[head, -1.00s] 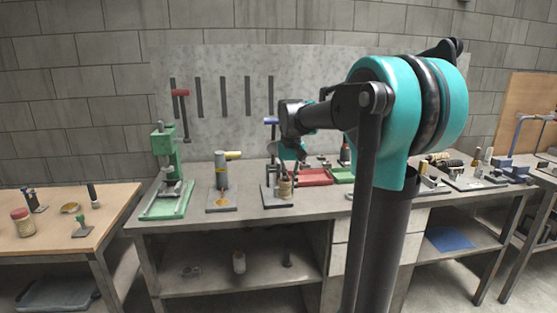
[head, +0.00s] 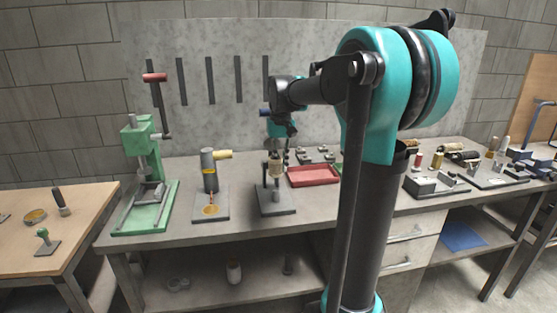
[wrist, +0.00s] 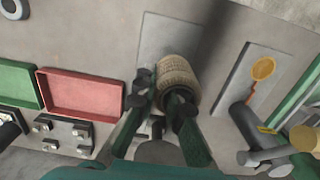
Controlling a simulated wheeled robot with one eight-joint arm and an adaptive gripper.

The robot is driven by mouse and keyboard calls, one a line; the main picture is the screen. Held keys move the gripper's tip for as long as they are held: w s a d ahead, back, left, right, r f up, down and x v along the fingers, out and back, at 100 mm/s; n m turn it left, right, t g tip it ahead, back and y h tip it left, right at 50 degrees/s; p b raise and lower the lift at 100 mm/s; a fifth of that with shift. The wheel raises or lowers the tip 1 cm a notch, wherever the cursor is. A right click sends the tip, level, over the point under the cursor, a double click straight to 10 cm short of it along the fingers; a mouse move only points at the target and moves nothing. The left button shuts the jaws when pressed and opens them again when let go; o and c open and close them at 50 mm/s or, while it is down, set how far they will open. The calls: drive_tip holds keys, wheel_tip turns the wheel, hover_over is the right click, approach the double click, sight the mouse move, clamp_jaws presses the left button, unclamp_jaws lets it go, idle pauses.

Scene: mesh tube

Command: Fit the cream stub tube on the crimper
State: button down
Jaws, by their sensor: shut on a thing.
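My gripper (wrist: 163,104) is shut on the cream stub tube (wrist: 180,76), a short ribbed cylinder. In the head view the tube (head: 276,169) hangs roughly upright from my gripper, over a dark square base plate (head: 288,208) with a slim post. I cannot tell whether the tube is around the post or only beside it. The plate (wrist: 165,32) shows behind the tube in the wrist view. Which bench device is the crimper is not certain; this posted stand may be it. My arm hides part of the bench behind it.
Left of the plate stands a grey post device with a yellow handle (head: 223,154), then a green press (head: 143,160) with a red-handled lever. A red tray (head: 313,177) lies to the right. The bench front (head: 230,232) is clear.

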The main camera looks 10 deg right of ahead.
drive_tip(key=shift+w+f, duration=0.1)
drive_tip(key=shift+w, duration=0.2)
drive_tip(key=shift+f, duration=3)
drive_tip(key=shift+f, duration=0.9)
idle(0.6)
drive_tip(key=c, duration=1.5)
unclamp_jaws()
drive_tip(key=shift+c, duration=0.2)
drive_tip(key=shift+r, duration=0.1)
